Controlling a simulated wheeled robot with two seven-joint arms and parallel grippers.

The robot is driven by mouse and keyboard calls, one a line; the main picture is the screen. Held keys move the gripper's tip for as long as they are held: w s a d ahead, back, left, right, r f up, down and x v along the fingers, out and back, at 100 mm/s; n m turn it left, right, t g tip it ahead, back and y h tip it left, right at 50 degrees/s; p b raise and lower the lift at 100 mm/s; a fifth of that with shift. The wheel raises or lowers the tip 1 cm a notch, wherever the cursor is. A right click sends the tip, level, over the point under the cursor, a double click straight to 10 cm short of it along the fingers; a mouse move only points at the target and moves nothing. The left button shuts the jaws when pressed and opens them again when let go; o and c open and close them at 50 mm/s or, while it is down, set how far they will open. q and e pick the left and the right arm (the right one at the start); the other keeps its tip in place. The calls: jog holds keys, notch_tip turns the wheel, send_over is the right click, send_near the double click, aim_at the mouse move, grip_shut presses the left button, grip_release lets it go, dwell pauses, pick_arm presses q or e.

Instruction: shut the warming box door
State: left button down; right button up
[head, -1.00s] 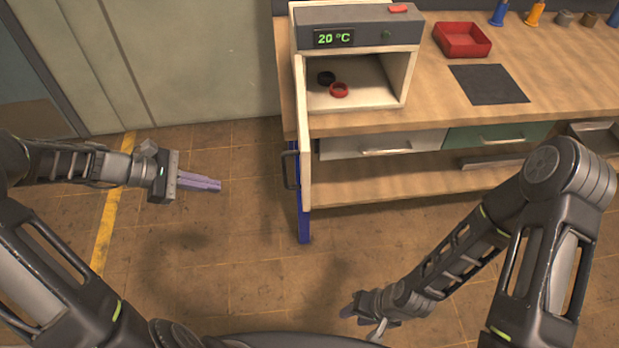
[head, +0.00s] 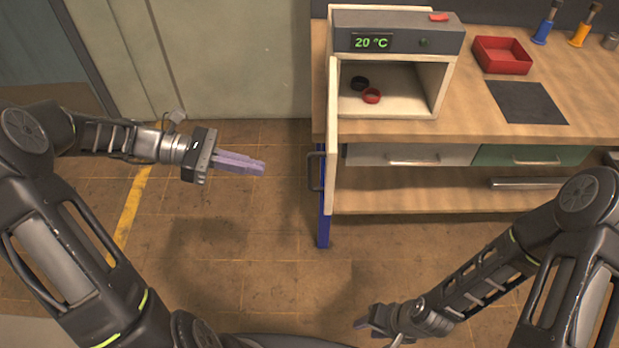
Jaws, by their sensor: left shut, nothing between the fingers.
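The warming box (head: 397,36) stands on the bench with a lit display reading 20 °C. Its door (head: 332,150) hangs open at the left side and points out toward me, seen nearly edge-on. A dark handle (head: 315,171) sticks out on the door's left face. Inside the box lie a black ring (head: 360,83) and a red ring (head: 371,96). My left gripper (head: 262,168) has purple fingers, is shut and empty, and is left of the door handle, apart from it. My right gripper (head: 362,323) is low at the bottom middle, away from the door; its fingers are too small to judge.
On the wooden bench (head: 470,110) are a red tray (head: 502,55), a dark mat (head: 527,102) and several coloured items at the back right. Drawers (head: 412,155) and a lower shelf (head: 420,192) are under it. The floor left of the door is clear.

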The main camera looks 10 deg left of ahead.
aim_at(310, 176)
pick_arm(q)
jog(key=b+x, duration=0.1)
jog(key=x, duration=0.7)
jog(key=r+b+x, duration=0.1)
jog(key=x, duration=0.3)
jog(key=shift+w+d+b, duration=0.1)
jog(key=shift+d+b, duration=0.15)
jog(key=shift+b, duration=0.05)
jog(key=shift+f, duration=0.1)
